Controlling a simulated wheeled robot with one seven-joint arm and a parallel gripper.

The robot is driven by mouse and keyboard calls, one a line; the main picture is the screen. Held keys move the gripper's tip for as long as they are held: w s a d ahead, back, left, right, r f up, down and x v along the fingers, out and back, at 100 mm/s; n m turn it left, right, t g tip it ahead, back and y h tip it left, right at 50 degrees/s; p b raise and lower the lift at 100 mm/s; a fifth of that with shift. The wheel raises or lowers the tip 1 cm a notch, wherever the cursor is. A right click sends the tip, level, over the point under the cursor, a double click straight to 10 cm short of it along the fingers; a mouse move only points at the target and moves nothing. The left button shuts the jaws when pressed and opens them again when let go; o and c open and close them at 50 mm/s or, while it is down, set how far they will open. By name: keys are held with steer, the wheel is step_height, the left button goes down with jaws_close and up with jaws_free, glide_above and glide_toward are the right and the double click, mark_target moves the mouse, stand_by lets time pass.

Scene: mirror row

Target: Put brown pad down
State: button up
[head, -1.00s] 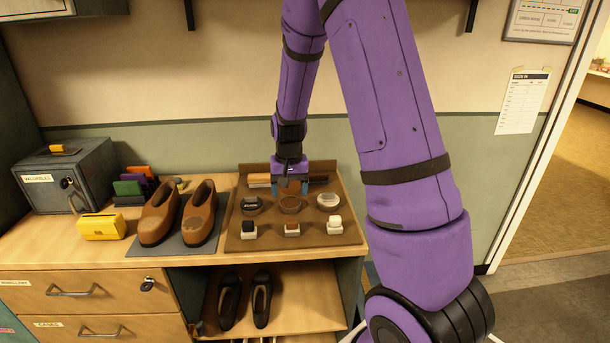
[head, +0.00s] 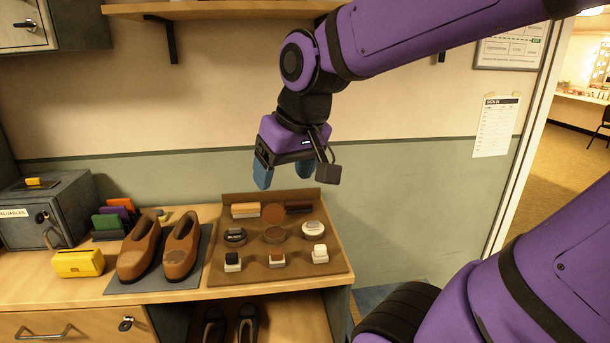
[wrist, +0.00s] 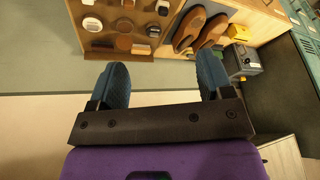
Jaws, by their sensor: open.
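A round reddish-brown pad (head: 273,213) rests on the brown tray (head: 230,279), at the middle of its back row, between a tan-topped brush and a dark brush. It also shows in the wrist view (wrist: 124,42). My gripper (head: 285,178) is raised above and behind the back of the tray, clear of the pad. Its two blue fingers are wide apart with nothing between them, as the wrist view (wrist: 162,66) shows.
Round tins (head: 275,234) fill the tray's middle row, and small white-based pieces (head: 277,260) its front row. Brown shoes (head: 181,245) on a grey mat, a yellow box (head: 78,263) and a grey valuables box (head: 50,222) stand left. A shelf (head: 220,10) hangs above.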

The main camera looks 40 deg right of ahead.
steer(key=s+a+r+n, duration=0.1)
steer(key=s, duration=0.5)
steer(key=shift+r+t, duration=0.2)
steer(key=shift+t, duration=0.2)
stand_by(0.8)
